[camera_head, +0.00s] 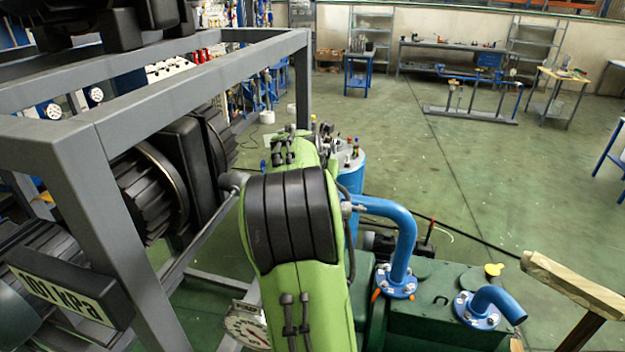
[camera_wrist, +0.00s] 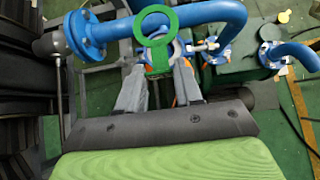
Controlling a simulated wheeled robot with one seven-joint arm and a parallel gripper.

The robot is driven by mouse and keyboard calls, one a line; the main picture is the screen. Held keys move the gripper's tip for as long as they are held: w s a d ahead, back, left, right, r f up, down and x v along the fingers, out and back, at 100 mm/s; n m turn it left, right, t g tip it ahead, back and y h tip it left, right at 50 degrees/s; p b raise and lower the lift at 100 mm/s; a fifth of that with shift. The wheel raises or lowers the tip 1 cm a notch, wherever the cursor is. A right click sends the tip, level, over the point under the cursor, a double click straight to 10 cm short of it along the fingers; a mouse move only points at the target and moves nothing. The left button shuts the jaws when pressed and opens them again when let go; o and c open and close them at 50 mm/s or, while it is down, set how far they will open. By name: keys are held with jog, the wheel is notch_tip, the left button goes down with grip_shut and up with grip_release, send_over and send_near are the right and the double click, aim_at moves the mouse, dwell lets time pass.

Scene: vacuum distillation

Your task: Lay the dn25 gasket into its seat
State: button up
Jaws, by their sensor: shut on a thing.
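The green ring gasket (camera_wrist: 157,62) with a flat tab shows at the top middle of the wrist view. My gripper (camera_wrist: 158,70) is shut on the tab, with the ring sticking out beyond the fingertips. The ring overlaps a blue pipe and some pale metal fittings behind it; I cannot tell the gap between them. A blue pipe flange (camera_wrist: 86,36) with bolts stands to the left of the gasket, apart from it in the picture. I cannot tell which part is the seat. In the head view my green arm hides the gripper and gasket.
Two bolted blue flanges (camera_head: 397,282) (camera_head: 478,311) with bent pipes sit on a dark green tank (camera_head: 435,313). A grey steel frame (camera_head: 75,160) with dark ribbed machinery stands close on the left. A wooden-topped post (camera_head: 570,284) is at right. The green floor beyond is mostly clear.

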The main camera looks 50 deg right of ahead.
jog(key=f+b, duration=0.1)
jog(key=f, duration=0.1)
jog(key=f+b, duration=0.3)
jog(key=f, duration=0.1)
jog(key=shift+s+a+b, duration=0.2)
jog(key=shift+s+b, duration=0.05)
jog(key=shift+b, duration=0.1)
jog(key=shift+f+b, duration=0.35)
jog(key=shift+f, duration=0.4)
dwell(1.8)
jog(key=o, duration=1.1)
jog(key=p+v, duration=0.1)
jog(key=v, duration=1.4)
jog(key=shift+a+r, duration=0.25)
jog(key=shift+a, duration=0.05)
jog(key=shift+s, duration=0.1)
